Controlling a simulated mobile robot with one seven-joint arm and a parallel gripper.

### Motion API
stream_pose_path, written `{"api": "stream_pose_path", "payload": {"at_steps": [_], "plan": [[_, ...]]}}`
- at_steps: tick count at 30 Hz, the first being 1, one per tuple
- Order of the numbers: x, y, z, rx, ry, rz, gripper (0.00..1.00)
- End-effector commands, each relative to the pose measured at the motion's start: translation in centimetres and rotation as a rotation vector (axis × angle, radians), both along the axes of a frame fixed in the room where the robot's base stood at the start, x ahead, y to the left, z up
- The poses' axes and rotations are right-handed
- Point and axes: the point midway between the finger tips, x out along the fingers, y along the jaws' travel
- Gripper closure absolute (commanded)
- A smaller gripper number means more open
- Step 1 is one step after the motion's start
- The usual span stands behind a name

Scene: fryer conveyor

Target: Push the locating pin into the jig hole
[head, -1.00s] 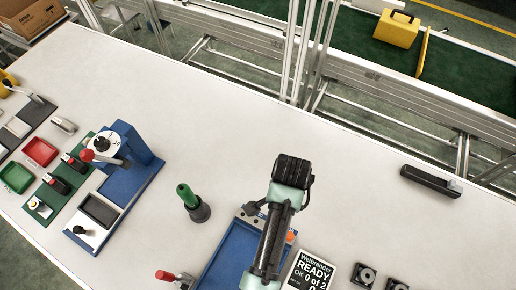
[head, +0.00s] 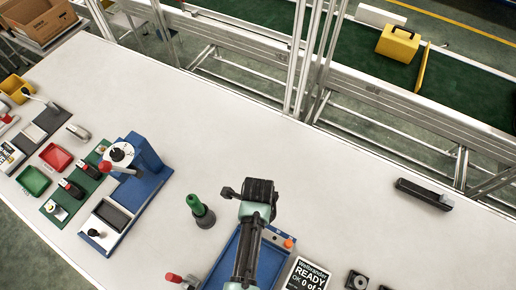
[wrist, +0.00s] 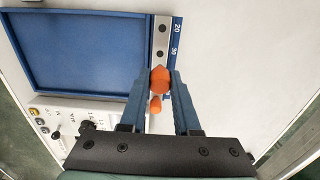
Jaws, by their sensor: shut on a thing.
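The orange locating pin (wrist: 160,78) sits between the two fingertips of my gripper (wrist: 166,82) in the wrist view. The gripper is shut on it. The jig is a blue tray (wrist: 85,50) with a metal strip (wrist: 162,42) along one edge, beside a blue scale marked 20 and 30. The pin appears over the lower end of the strip. A smaller orange piece (wrist: 155,104) shows just below it. In the head view an orange knob (head: 288,243) shows at the strip's right end, and my arm hides the fingertips. The hole and the pin's lower end are hidden.
A green-handled tool (head: 196,204) stands left of the tray. A red-handled clamp (head: 174,278) is at the front. A READY display (head: 308,274) stands right of the tray. A blue press (head: 143,170) is further left.

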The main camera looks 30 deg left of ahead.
Motion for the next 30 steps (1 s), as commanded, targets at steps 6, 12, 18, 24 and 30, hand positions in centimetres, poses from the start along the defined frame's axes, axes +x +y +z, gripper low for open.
{"api": "stream_pose_path", "payload": {"at_steps": [6, 12, 18, 24, 30], "plan": [[0.0, 0.0, -1.5, 0.000, 0.000, 0.001, 1.00], [0.0, 0.0, -2.7, 0.000, 0.000, 0.001, 1.00], [0.0, 0.0, -3.8, 0.000, 0.000, 0.001, 1.00], [0.0, 0.0, -5.0, 0.000, 0.000, 0.001, 1.00], [0.0, 0.0, -4.7, 0.000, 0.000, 0.001, 1.00]]}}
